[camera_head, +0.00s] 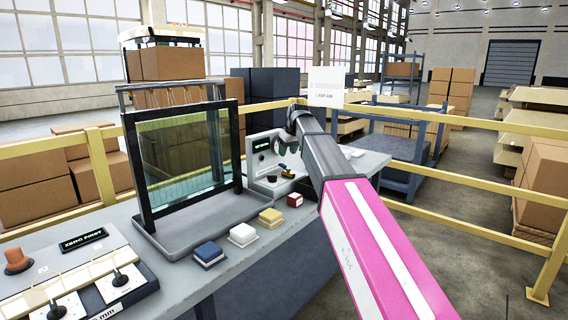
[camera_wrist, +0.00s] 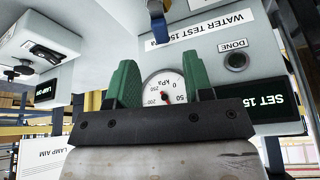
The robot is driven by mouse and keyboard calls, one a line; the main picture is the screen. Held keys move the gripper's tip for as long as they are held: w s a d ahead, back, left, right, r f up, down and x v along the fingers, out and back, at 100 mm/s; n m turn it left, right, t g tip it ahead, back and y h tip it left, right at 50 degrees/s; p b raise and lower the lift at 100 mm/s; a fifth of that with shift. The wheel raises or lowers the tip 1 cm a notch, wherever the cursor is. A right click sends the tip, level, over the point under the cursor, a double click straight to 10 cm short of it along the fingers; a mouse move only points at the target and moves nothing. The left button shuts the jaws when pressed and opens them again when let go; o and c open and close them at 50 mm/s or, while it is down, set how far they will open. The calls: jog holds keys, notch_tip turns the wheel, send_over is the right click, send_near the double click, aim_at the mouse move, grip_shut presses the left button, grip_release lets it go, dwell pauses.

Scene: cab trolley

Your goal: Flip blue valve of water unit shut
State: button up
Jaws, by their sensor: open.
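The water unit is a pale grey panel marked WATER TEST (camera_wrist: 200,34), upside down in the wrist view. In the head view the unit (camera_head: 262,172) stands at the bench's far end, partly behind my arm. A blue handle (camera_wrist: 158,30), apparently the valve, shows at the top of the wrist view, cut by the frame edge. Whether it is turned on or shut I cannot tell. A round kPa gauge (camera_wrist: 165,88) with a red needle shows between my fingers. My gripper (camera_wrist: 158,72) is open, with green fingers and nothing seen between them. It appears apart from the blue handle.
A DONE button (camera_wrist: 236,61) and a dark SET display (camera_wrist: 262,100) sit beside the gauge. A lamp unit (camera_wrist: 40,45) is at the left. In the head view, a framed glass pane (camera_head: 185,150) stands left of my arm.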

aim_at(284, 165)
jog(key=x, duration=0.6)
jog(key=shift+w+f, duration=0.15)
jog(key=shift+f, duration=0.15)
grip_shut()
